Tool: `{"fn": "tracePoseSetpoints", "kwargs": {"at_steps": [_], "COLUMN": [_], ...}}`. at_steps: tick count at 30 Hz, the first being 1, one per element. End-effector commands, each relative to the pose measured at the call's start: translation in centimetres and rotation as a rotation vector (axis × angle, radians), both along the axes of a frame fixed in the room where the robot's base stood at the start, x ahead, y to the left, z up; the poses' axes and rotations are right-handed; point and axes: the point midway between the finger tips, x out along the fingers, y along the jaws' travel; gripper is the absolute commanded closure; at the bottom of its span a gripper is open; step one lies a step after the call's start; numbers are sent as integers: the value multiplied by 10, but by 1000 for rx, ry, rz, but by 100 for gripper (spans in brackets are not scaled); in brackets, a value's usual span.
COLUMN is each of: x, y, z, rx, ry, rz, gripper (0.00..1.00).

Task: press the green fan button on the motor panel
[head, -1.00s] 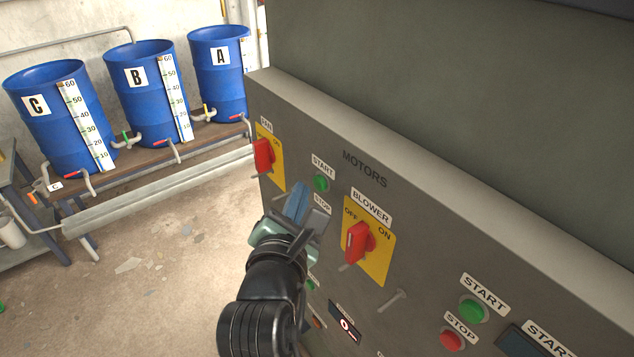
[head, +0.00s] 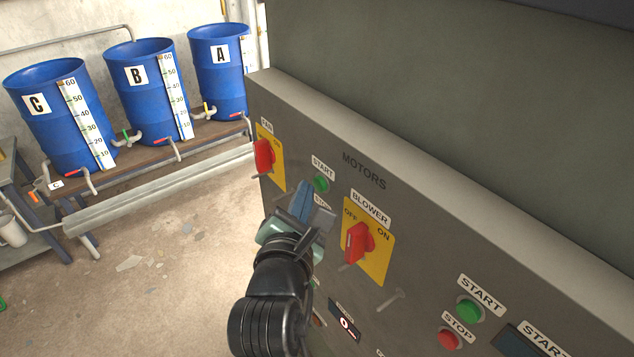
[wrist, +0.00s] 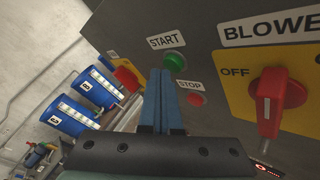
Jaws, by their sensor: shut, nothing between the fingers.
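The grey motor panel (head: 300,120) carries a green button (head: 321,184) under a START label, beside the red FAN switch (head: 264,156) on its yellow plate. My gripper (head: 303,192) is shut and empty, its blue fingers just below that green button. In the wrist view the green button (wrist: 175,62) shows just beyond and slightly right of my fingertips (wrist: 161,72). I cannot tell whether they touch it. A red STOP button (wrist: 196,99) sits below it, right of the fingers; in the head view my gripper hides it.
The red BLOWER switch (head: 359,242) sticks out right of my gripper. Another green START button (head: 468,310) and red STOP button (head: 449,338) are at lower right. Blue barrels (head: 145,95) stand on a bench at the left. The floor (head: 165,260) between is clear.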

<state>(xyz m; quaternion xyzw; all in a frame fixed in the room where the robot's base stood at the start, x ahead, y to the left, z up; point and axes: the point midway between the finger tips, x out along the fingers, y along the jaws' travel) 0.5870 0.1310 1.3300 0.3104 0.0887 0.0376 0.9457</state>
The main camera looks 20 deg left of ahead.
Motion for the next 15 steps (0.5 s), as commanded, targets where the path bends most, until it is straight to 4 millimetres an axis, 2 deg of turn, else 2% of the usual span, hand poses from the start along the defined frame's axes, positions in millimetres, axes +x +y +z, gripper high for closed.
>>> {"fn": "tracePoseSetpoints", "kwargs": {"at_steps": [15], "x": [4], "y": [-3], "z": [1], "rx": [-1], "ry": [0], "rz": [-1], "gripper": [100]}}
